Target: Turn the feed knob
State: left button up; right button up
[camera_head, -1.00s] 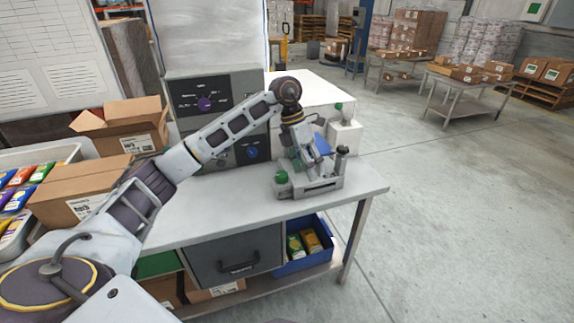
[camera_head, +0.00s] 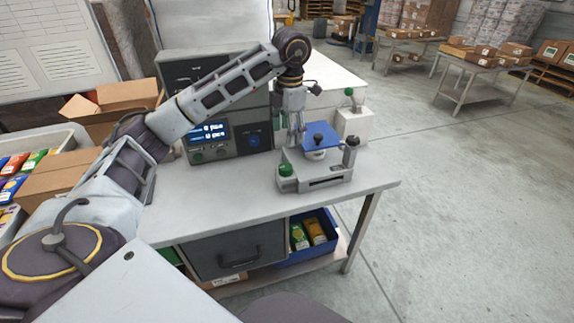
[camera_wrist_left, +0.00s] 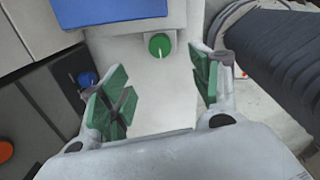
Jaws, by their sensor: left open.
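A green knob (camera_head: 285,170) with a pale pointer line sits at the front left corner of the grey weigher (camera_head: 318,184). It also shows in the left wrist view (camera_wrist_left: 160,45), beyond the fingertips and between them. A blue plate (camera_head: 321,136) tops the weigher. A blue knob (camera_head: 253,140) is on the grey panel behind and also shows in the wrist view (camera_wrist_left: 87,79). No readable label tells which is the feed knob. My left gripper (camera_head: 297,135) points down above the weigher, open and empty, apart from the knob. My right gripper is not in view.
A lit display (camera_head: 208,131) is on the panel (camera_head: 228,143). A dark post (camera_head: 352,142) rises at the weigher's right, and a white box (camera_head: 354,122) with a green ball stands behind. Cartons (camera_head: 59,176) crowd the left. The bench front (camera_head: 215,214) is clear.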

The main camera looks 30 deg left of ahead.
pick_arm(q)
jog(key=shift+f, duration=0.2)
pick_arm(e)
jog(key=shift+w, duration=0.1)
pick_arm(q)
send_over(287, 166)
notch_tip(287, 166, down, 5)
jog(key=shift+s+d+f+b, duration=0.15)
jog(key=shift+b, duration=0.3)
jog(key=shift+a+f, duration=0.2)
jog(key=shift+f, duration=3.9)
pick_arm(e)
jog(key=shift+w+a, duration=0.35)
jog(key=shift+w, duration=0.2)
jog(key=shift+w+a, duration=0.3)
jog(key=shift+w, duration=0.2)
pick_arm(q)
jog(key=c, duration=1)
jog(key=shift+c, duration=0.2)
